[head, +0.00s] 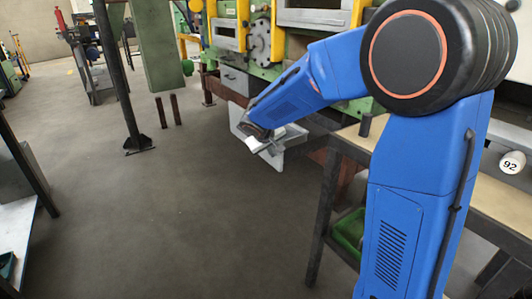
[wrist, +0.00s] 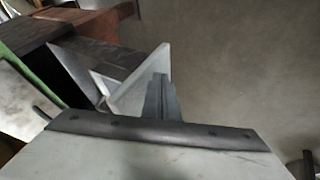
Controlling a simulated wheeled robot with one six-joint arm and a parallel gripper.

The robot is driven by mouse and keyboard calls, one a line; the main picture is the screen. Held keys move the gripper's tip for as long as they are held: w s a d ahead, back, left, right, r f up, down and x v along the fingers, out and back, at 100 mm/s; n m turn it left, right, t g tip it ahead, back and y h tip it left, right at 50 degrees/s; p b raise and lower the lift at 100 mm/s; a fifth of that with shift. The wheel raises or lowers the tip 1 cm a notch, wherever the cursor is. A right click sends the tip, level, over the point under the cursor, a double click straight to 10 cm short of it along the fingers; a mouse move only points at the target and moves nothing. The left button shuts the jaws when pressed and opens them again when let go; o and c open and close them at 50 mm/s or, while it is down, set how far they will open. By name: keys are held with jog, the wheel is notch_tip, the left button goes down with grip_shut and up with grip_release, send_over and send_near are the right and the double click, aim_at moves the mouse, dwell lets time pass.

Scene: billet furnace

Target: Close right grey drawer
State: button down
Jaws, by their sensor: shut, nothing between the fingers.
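The right grey drawer (head: 291,150) stands pulled out from under the green machine, low in the middle of the head view. Its light grey front panel also shows in the wrist view (wrist: 137,84), just left of the fingertips. My gripper (head: 268,146) is in front of the drawer and partly covers it. In the wrist view my gripper (wrist: 160,84) is shut and empty, with its fingers pointing along the outer side of the panel. I cannot tell whether they touch it. Another grey drawer front (head: 234,81) sits further left, apparently flush with the machine.
A workbench (head: 346,142) on dark legs stands close to the right of my gripper, with a green crate (head: 349,229) beneath. The green machine (head: 262,42) rises behind the drawer. A dark post (head: 124,88) stands left. The floor (head: 190,225) in front is clear.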

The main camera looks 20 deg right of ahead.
jog(key=shift+w+d, duration=0.2)
jog(key=shift+d, duration=0.35)
jog(key=w+d, duration=0.2)
jog(key=d, duration=0.6)
jog(key=w+d, duration=0.3)
jog(key=d, duration=0.5)
jog(key=shift+w+d, duration=0.2)
jog(key=shift+d, duration=0.15)
jog(key=shift+a, duration=0.1)
